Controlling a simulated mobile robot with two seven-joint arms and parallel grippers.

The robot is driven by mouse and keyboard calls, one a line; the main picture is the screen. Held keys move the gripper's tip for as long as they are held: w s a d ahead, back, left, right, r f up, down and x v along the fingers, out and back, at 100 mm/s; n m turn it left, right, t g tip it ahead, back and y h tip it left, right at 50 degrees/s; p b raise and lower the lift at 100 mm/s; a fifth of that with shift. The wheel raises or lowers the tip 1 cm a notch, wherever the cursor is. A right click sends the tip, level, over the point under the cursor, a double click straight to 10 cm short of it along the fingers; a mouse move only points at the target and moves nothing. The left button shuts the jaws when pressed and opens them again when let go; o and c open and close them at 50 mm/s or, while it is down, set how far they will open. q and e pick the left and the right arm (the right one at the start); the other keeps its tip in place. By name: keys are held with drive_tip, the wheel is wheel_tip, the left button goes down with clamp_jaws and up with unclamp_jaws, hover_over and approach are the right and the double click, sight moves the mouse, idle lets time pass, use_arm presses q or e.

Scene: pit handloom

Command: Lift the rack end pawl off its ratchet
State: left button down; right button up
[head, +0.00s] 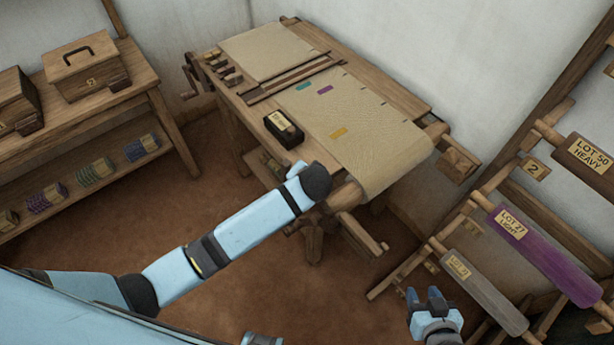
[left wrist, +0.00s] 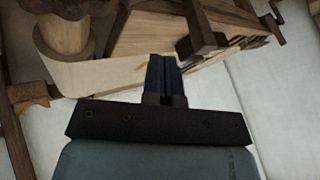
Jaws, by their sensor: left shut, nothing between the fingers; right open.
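The rack (head: 484,198) stands at the right in the head view, with rolls resting across its slanted wooden rails. Small wooden pieces (head: 470,207) show at the roll ends, but I cannot tell a pawl or a ratchet among them. My right gripper (head: 423,294) is open and empty, low in the head view, left of the lowest grey roll (head: 484,292) and apart from it. My left arm reaches to the loom's front; its gripper is hidden in the head view. In the left wrist view my left gripper (left wrist: 163,72) is shut and empty, near the loom's wooden parts.
The loom (head: 395,97) carries beige cloth (head: 352,128) and a black labelled box (head: 284,129). A purple roll (head: 540,252) and a brown roll (head: 590,160) lie higher on the rack. A shelf bench (head: 135,80) stands left. Brown floor (head: 215,215) is open between.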

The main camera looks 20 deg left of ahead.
sight(285, 171)
use_arm(q)
drive_tip(key=w+a, duration=0.1)
drive_tip(key=w+a+f, duration=0.1)
drive_tip(key=w+a+f+p, duration=0.1)
drive_tip(key=a, duration=0.1)
drive_tip(key=shift+w, duration=0.1)
drive_tip(key=shift+a, duration=0.1)
idle(0.3)
